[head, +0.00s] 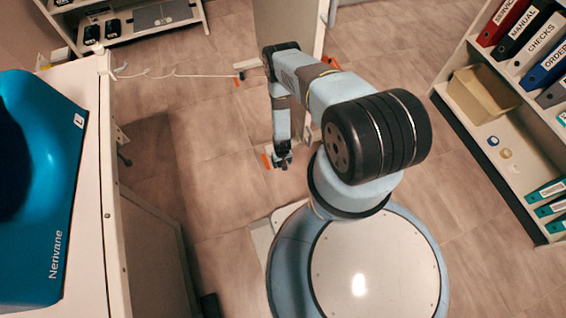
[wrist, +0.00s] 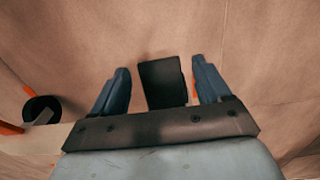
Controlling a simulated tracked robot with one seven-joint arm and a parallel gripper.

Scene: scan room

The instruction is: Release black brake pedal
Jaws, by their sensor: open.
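A flat black rectangular pad, which looks like the black brake pedal (wrist: 163,84), lies low over the floor in the wrist view. My gripper (wrist: 160,68) is open, with one blue finger on each side of the pad and a visible gap at the left. A small orange part shows between the pad and the right finger. In the head view my gripper (head: 282,158) is low near the floor, beside an orange part (head: 266,160). The pedal cannot be made out there.
A black caster (wrist: 42,109) with an orange lever (wrist: 10,128) is at the left in the wrist view. A pale upright panel (head: 288,25) stands behind my arm. A white cabinet with a blue device (head: 70,200) is at left, a binder shelf (head: 460,120) at right.

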